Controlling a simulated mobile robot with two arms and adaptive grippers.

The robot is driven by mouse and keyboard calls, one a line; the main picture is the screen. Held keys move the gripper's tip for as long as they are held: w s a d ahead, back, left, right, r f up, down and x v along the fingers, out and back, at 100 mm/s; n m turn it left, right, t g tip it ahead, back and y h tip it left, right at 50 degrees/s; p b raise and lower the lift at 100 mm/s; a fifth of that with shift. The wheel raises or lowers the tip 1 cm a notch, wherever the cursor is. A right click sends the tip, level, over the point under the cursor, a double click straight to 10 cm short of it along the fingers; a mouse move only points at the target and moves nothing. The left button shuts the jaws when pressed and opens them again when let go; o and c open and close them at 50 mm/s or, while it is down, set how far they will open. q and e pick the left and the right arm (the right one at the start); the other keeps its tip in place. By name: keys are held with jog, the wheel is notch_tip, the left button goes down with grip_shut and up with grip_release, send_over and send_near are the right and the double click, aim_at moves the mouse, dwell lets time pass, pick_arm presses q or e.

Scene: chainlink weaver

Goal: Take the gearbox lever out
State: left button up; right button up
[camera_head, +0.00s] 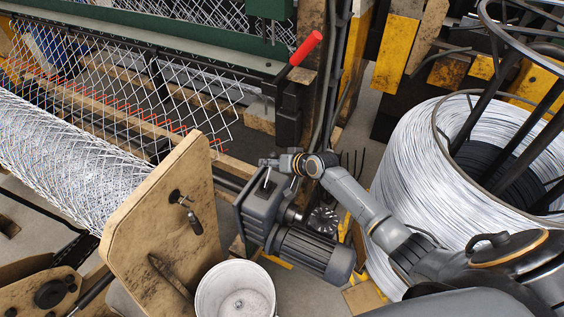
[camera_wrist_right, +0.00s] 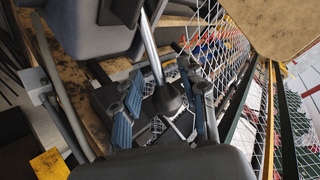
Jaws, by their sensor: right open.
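The grey gearbox (camera_head: 262,206) stands at the centre of the head view, with a ribbed motor (camera_head: 312,252) on its right side. Its lever (camera_head: 266,180) rises from the top, mostly hidden by my right gripper (camera_head: 268,162). In the right wrist view the lever is a shiny metal rod (camera_wrist_right: 154,52) ending in a black cone-shaped boot (camera_wrist_right: 167,99). My right gripper (camera_wrist_right: 164,108) is open, its blue-padded fingers on both sides of the lever. I cannot tell whether any finger touches it. My left gripper is not in view.
A wooden reel flange (camera_head: 160,225) with a small crank handle and a mesh roll (camera_head: 65,160) are on the left. A white bucket (camera_head: 235,290) stands in front. A large wire coil (camera_head: 415,165) is on the right. A red-handled bar (camera_head: 305,48) stands behind.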

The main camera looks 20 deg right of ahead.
jog(key=v, duration=1.1)
jog(key=shift+d+r, duration=0.15)
jog(key=shift+r, duration=0.15)
jog(key=shift+s, duration=0.1)
